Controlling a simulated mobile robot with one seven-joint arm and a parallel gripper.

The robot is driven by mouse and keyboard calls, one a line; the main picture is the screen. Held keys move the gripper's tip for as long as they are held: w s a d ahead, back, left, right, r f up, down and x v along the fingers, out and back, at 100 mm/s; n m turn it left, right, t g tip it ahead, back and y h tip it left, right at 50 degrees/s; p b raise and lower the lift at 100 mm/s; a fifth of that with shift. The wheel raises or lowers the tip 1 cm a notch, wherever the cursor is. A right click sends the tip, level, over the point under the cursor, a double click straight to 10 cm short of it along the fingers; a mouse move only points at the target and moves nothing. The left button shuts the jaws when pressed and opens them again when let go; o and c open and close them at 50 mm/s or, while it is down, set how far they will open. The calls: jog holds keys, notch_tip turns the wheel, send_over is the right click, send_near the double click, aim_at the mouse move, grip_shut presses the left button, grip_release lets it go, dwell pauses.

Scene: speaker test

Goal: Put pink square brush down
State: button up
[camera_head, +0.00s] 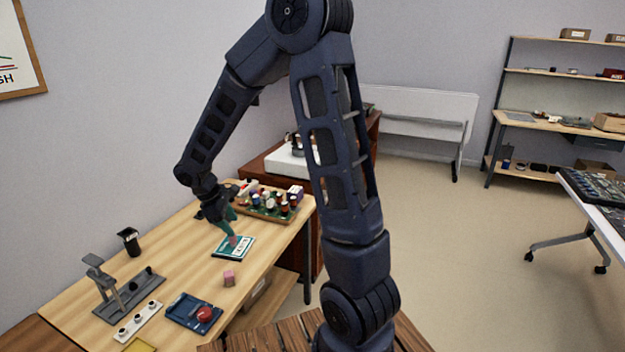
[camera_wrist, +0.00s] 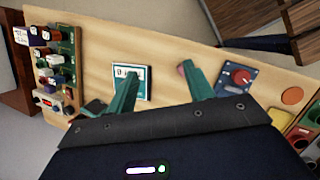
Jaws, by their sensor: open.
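A small pink block (camera_head: 229,278), which fits the pink square brush, sits on the wooden table in the head view, in front of the teal-and-white card (camera_head: 222,250). In the wrist view a pink piece (camera_wrist: 181,70) shows beside the right finger, partly hidden by it. My gripper (camera_head: 231,231) has teal fingers and is low over the card, apart from the block. In the wrist view my gripper (camera_wrist: 163,75) is open, with bare table between its fingertips. A pinkish spot at the fingertips in the head view is too small to identify.
A board crowded with small parts (camera_head: 262,216) lies behind the card. The table's middle left is clear.

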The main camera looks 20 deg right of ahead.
jog(key=s+d+r+m+t+y, duration=0.1)
jog(key=s+d+r+m, duration=0.25)
jog(key=d+r, duration=0.35)
jog(key=s+d+r+m+y, duration=0.1)
jog(key=s+d+r+m, duration=0.25)
jog(key=d+r, duration=0.25)
jog(key=s+d+r+m+t+y, duration=0.2)
jog(key=s+d+r+m, duration=0.4)
jog(key=s, duration=0.4)
jog(key=shift+s+d+r+m+t, duration=0.15)
jog(key=shift+s+d+m+t, duration=0.3)
jog(key=shift+d+t, duration=0.4)
jog(key=shift+d, duration=0.1)
